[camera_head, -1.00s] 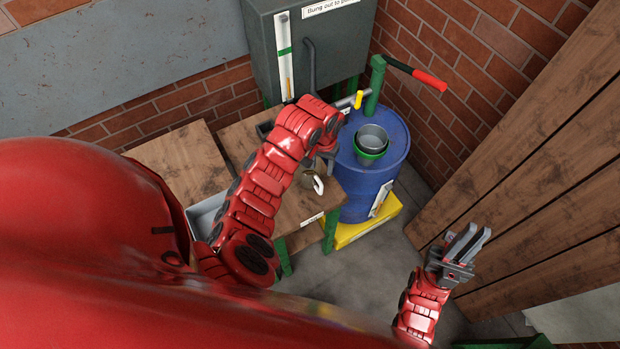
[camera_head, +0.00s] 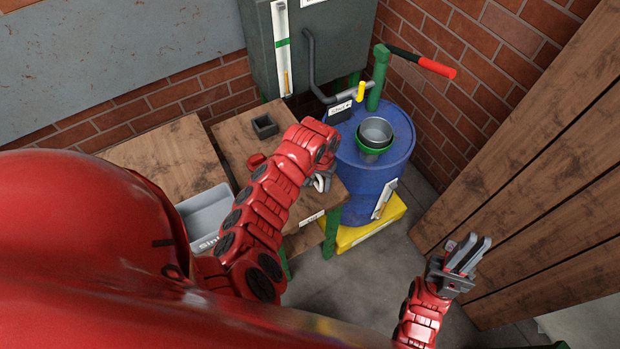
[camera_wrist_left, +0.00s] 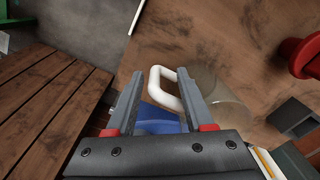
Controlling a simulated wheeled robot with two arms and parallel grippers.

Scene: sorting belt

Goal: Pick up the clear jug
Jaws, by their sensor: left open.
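The clear jug (camera_wrist_left: 222,100) is see-through with a white handle (camera_wrist_left: 166,90). It is on the wooden table, near the edge beside the blue drum. My left gripper (camera_wrist_left: 160,76) is open, with the white handle between its two fingers; I cannot tell whether either finger touches it. In the head view, my left arm hides most of the jug and the left gripper; a bit of white handle (camera_head: 322,182) shows beside the wrist. My right gripper (camera_head: 474,250) is open and empty, off to the right near the wooden planks.
A small dark open box (camera_head: 265,125) and a red object (camera_head: 257,160) are on the table (camera_head: 237,135). The blue drum (camera_head: 372,180) holds a funnel-like bucket (camera_head: 375,135) and a red-handled pump (camera_head: 425,62). A grey bin (camera_head: 207,212) lies left.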

